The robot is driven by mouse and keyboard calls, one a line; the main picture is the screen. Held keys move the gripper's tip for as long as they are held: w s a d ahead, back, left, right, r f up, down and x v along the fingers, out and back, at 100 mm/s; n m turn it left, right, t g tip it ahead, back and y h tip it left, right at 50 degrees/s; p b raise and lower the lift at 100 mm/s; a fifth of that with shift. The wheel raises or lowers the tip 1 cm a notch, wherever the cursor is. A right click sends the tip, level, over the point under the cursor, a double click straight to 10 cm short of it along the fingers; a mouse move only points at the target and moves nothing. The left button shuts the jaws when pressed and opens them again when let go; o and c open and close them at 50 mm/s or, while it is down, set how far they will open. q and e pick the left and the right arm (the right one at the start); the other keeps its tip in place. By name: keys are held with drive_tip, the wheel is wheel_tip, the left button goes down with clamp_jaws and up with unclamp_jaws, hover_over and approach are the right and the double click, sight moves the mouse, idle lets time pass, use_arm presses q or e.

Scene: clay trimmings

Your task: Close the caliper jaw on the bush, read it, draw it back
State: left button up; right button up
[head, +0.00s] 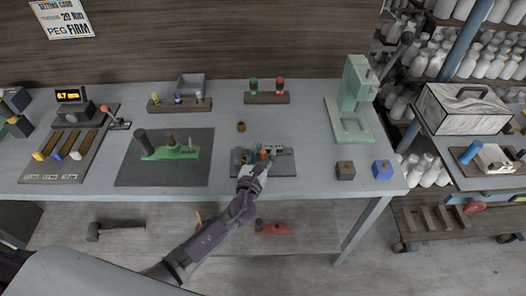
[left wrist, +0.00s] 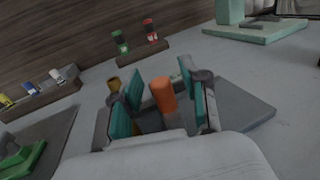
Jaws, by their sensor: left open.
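The caliper fixture, a dark grey base plate (head: 285,170) with a pale block and an orange upright knob (head: 263,154), sits at the middle of the bench's front. My left gripper (head: 266,156) reaches over it from the front. In the left wrist view the teal-padded fingers of my left gripper (left wrist: 160,95) are open, with the orange knob (left wrist: 163,96) between them and gaps beside it. A small brown ring (head: 241,127), maybe the bush, stands on the bench behind the plate; it also shows in the left wrist view (left wrist: 113,84). The jaw and scale are largely hidden. My right gripper is out of view.
A dark mat with a green fixture (head: 172,153) lies to the left. A dark block (head: 345,170) and a blue block (head: 382,169) stand to the right. A pale green press (head: 350,115) stands at back right. Racks with coloured pegs (head: 267,98) line the back.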

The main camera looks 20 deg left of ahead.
use_arm(q)
drive_tip(key=s, duration=1.2)
drive_tip(key=shift+a, duration=0.2)
drive_tip(key=shift+a, duration=0.1)
